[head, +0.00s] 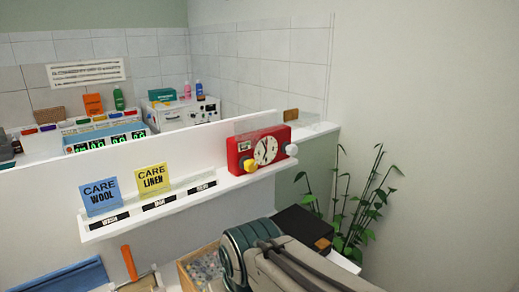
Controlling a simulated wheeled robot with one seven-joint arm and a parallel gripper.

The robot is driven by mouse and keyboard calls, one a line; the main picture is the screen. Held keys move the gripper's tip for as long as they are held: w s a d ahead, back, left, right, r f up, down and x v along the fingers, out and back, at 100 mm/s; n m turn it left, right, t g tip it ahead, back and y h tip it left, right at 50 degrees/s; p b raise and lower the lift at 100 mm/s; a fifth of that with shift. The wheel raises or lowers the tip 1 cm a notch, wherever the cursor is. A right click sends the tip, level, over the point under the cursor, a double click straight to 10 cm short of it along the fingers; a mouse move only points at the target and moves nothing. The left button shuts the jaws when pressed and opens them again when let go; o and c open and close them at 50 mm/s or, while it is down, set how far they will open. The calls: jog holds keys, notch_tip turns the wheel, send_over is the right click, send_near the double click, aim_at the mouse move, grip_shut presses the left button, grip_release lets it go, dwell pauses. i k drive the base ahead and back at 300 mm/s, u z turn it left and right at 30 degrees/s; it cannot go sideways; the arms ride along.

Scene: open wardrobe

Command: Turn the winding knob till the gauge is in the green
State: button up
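A red box with a round white dial (266,150) stands at the right end of the white shelf (140,222). A small green-and-white window (244,146) shows at the upper left of its front; its reading is too small to make out. A yellow knob (250,165) sticks out at the lower left of the front. A white knob (291,150) sticks out at the right side. I cannot tell which knob is the winding one. My arm shows at the bottom, below the shelf and apart from the box. My gripper is out of view.
A blue care card (100,198) and a yellow care card (152,179) stand on the shelf, left of the red box. A plant (358,215) and a black box (302,228) are at the right. An orange handle (129,262) stands at lower left.

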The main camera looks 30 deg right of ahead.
aim_at(251, 165)
jog(key=k, duration=1)
jog(key=z, duration=1)
jog(key=i, duration=0.8)
jog(key=u, duration=1.8)
